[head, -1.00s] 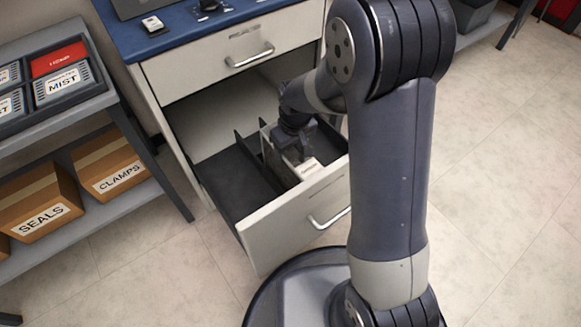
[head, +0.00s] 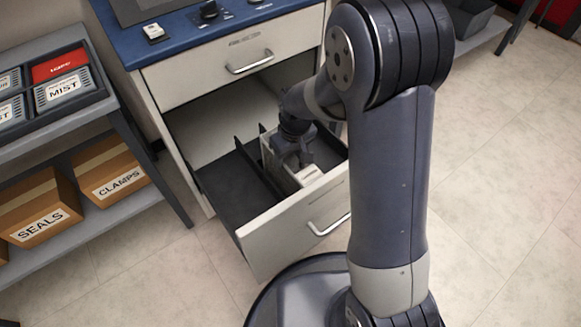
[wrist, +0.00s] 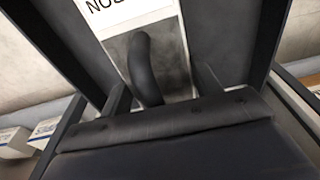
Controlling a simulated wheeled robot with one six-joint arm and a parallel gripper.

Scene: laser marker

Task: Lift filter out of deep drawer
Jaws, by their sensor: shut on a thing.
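The deep drawer (head: 245,205) stands open. The pale filter (head: 310,176) is in the drawer's right part, beside a dark divider, largely covered by my arm. My gripper (head: 302,160) reaches down into the drawer and is shut on the filter. In the wrist view, the filter (wrist: 170,55) shows as a pale and grey block with a dark curved handle (wrist: 145,65) and a cut-off label starting "NO". The handle runs down to the dark gripper body. The fingertips and the filter's underside are hidden, so I cannot tell whether it touches the drawer floor.
Dark dividers (head: 258,165) stand close beside my gripper. The shut upper drawer (head: 225,70) and blue worktop (head: 190,38) are above and behind. A grey shelf (head: 100,225) with boxes is at left. Open floor (head: 500,190) lies at right.

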